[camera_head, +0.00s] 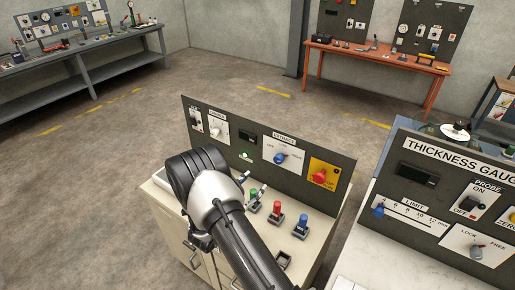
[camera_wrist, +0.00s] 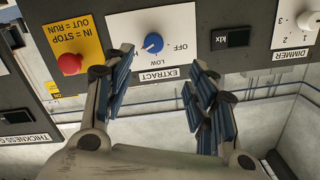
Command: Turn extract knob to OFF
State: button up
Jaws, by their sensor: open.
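The extract knob (camera_wrist: 153,42) is blue and sits on a white plate (camera_wrist: 120,27) marked EXTRACT, which appears upside down in the wrist view. OFF is printed right of the knob and LOW below it. A pale mark shows on the knob, but I cannot tell exactly which setting it points to. In the head view the knob (camera_head: 280,158) is on the upright dark panel (camera_head: 230,115). My gripper (camera_wrist: 160,82) is open and empty, its fingers apart below the knob in the wrist view and not touching it. In the head view my arm hides part of the panel's lower left.
A red stop button (camera_head: 320,176) on a yellow plate neighbours the extract plate. A dimmer knob (camera_wrist: 307,20) is on the other side, past a small dark display (camera_wrist: 238,37). Red (camera_head: 276,208) and blue (camera_head: 303,220) levers stand on the bench top. A thickness gauge panel (camera_head: 455,160) is at right.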

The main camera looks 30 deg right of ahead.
aim_at(277, 161)
jog(key=shift+h, duration=0.4)
jog(key=x, duration=1.1)
jog(key=s+b+x, duration=0.1)
jog(key=x, duration=0.5)
jog(key=shift+d+f, duration=0.35)
jog(key=shift+f, duration=0.05)
jog(key=shift+c, duration=0.6)
jog(key=c, duration=0.9)
